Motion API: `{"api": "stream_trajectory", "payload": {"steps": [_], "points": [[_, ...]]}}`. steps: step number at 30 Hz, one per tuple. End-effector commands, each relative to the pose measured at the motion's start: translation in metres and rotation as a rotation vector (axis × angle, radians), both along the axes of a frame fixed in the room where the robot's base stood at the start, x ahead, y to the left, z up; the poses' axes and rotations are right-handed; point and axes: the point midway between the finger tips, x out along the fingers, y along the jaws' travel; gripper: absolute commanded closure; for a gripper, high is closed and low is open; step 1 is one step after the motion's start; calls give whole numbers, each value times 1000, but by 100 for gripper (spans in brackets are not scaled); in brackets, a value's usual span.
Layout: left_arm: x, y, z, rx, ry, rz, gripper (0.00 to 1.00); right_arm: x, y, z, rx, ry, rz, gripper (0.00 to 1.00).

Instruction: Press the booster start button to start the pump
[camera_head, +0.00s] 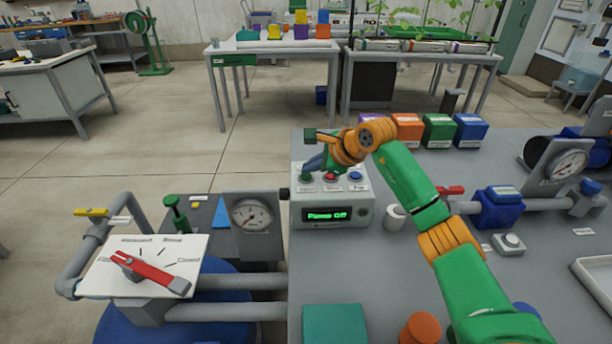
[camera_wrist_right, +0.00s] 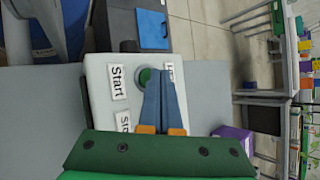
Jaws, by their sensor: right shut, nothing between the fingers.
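The light grey control box (camera_head: 335,212) stands on the grey bench, and its display reads "Pump Off" in green. A green button (camera_head: 305,178), a red button (camera_head: 330,177) and a blue button (camera_head: 356,177) sit on its top. In the right wrist view the green button (camera_wrist_right: 146,78) lies beside the "Start" label (camera_wrist_right: 118,82). My right gripper (camera_head: 308,167) is shut and empty, its blue fingers (camera_wrist_right: 166,75) pointing down close by the green button. I cannot tell whether they touch it. My left gripper is not in view.
A pressure gauge (camera_head: 252,215) and a red-handled selector plate (camera_head: 150,268) stand left of the box. A white cylinder (camera_head: 395,217) and a blue valve body (camera_head: 497,207) are to its right. Several colored boxes (camera_head: 438,130) line the bench's back edge.

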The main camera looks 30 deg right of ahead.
Motion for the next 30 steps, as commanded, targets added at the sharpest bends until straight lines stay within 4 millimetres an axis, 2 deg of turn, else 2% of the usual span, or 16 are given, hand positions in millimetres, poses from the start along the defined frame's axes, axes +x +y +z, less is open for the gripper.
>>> {"api": "stream_trajectory", "payload": {"steps": [18,30], "points": [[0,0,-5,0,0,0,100,0,0,-8,0,1,1,100],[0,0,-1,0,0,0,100,0,0,-3,0,1,0,100]]}}
